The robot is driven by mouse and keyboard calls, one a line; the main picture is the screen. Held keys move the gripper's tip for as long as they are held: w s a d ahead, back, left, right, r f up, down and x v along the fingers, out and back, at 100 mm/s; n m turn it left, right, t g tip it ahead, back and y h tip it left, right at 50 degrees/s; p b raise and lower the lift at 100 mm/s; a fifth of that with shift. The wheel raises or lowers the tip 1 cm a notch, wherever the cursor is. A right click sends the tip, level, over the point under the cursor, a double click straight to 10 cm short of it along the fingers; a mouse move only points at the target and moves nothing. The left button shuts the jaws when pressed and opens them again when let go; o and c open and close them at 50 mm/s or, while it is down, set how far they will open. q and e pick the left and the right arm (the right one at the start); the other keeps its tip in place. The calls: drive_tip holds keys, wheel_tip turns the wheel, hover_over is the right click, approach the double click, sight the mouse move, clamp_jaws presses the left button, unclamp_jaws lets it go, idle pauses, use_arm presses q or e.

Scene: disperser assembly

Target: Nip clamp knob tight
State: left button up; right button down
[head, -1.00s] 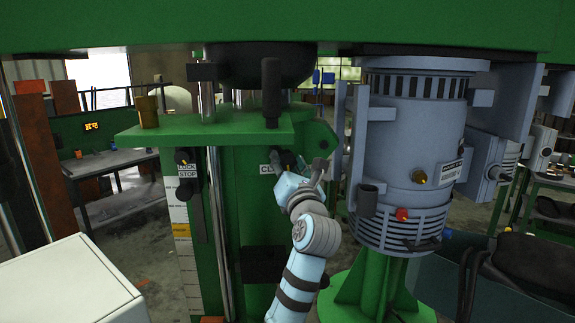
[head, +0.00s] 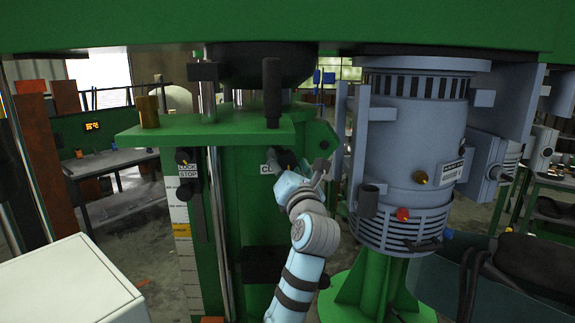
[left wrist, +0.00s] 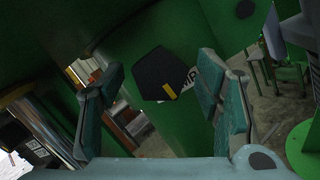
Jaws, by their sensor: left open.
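The clamp knob (left wrist: 161,74) is a dark, many-sided knob with a yellow mark, on the green machine column. In the left wrist view it shows ahead, between the two teal finger pads of my left gripper (left wrist: 160,84). The fingers are open, with a gap on each side of the knob. A white label is partly hidden behind the knob. In the head view the left gripper (head: 298,172) is up at the column beside the partly covered clamp label (head: 267,169), and the knob is mostly hidden there. My right gripper is not in view.
A green shelf plate (head: 215,131) with a black upright handle (head: 272,95) sits above the gripper. A grey motor (head: 412,145) stands close on the right. A lock/stop knob (head: 187,189) is on the left. A white box (head: 70,285) is at front left.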

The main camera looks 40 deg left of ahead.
use_arm(q)
drive_tip(key=shift+d, duration=0.1)
drive_tip(key=v, duration=0.7)
drive_tip(key=shift+s+d, duration=0.15)
drive_tip(key=shift+s, duration=0.1)
drive_tip(key=shift+w+f, duration=0.1)
